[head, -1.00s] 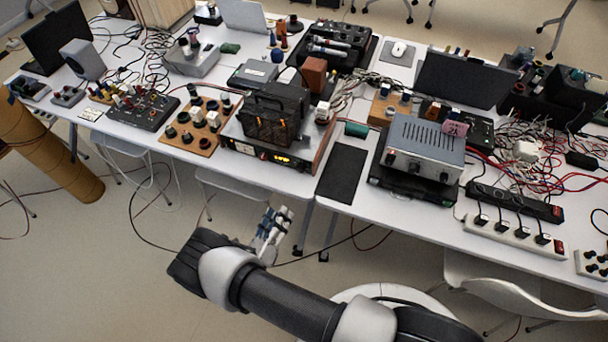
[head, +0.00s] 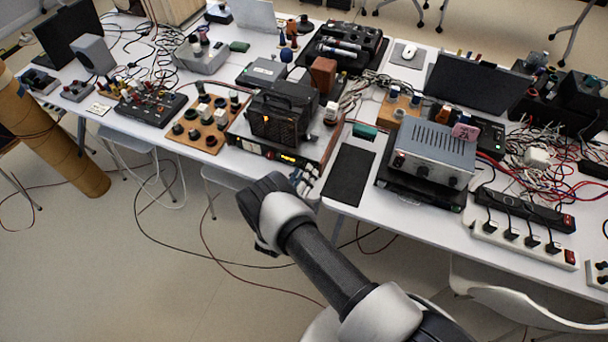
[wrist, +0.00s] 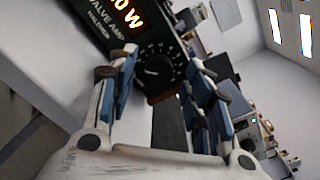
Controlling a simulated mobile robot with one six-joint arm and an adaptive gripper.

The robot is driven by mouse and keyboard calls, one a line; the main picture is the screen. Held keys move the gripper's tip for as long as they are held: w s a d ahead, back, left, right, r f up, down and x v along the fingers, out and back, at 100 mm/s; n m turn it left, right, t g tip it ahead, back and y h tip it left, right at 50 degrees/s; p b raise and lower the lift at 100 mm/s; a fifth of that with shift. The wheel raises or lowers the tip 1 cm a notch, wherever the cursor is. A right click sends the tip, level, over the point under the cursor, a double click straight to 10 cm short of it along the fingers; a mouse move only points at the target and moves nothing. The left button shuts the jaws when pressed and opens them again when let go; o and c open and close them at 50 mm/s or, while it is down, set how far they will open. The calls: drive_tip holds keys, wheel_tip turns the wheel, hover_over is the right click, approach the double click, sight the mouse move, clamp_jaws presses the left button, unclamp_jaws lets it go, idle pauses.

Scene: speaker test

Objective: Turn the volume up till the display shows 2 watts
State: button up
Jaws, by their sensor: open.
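The valve amp (head: 250,146) stands at the table's front edge in the head view, with wooden sides and a lit display. In the wrist view its dark front panel (wrist: 92,22) fills the upper left, tilted. The round black volume knob (wrist: 157,72) has a dial of light marks. My gripper (wrist: 160,80) is open, its blue-padded fingers to either side of the knob in the picture; I see no contact. In the head view my gripper (head: 303,183) is before the amp's right front.
A black heater-like box (head: 283,112) sits on the amp. A black mat (head: 348,175) and a grey power supply (head: 435,148) lie to the right. A board with knobs (head: 203,125) is to the left. Cables hang below the table.

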drive_tip(key=shift+w+d, duration=0.15)
drive_tip(key=shift+w, duration=0.2)
drive_tip(key=shift+c, duration=0.2)
drive_tip(key=c, duration=1)
drive_tip(key=shift+m, duration=0.4)
drive_tip(key=m+b, duration=0.3)
drive_tip(key=m, duration=0.1)
drive_tip(key=shift+m, duration=0.3)
drive_tip(key=shift+m+b, duration=0.85)
drive_tip(key=shift+m, duration=1.75)
